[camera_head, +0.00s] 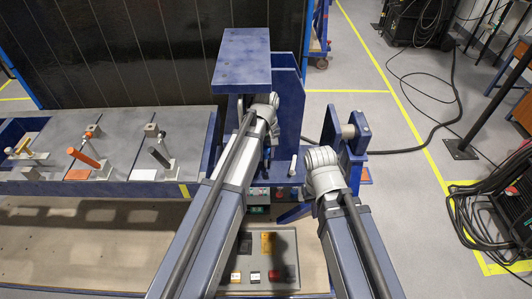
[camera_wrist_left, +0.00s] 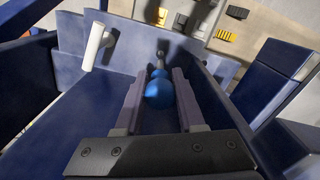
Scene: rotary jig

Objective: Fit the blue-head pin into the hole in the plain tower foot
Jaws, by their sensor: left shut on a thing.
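The blue-head pin (camera_wrist_left: 159,94) shows in the left wrist view as a round blue head with a narrow grey part beyond it. My left gripper (camera_wrist_left: 159,80) has a finger on each side of it and is shut on it. In the head view my left wrist is in front of the tall blue tower (camera_head: 288,100), and the fingers and pin are hidden. My right arm ends near a smaller blue stand (camera_head: 333,125); its gripper fingers do not show. I cannot make out the hole in the tower foot.
A white cylinder (camera_wrist_left: 96,46) stands left of the pin; it also shows in the head view (camera_head: 293,165). Blue walls surround the left gripper closely. A bench (camera_head: 120,190) with several clamps is at left.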

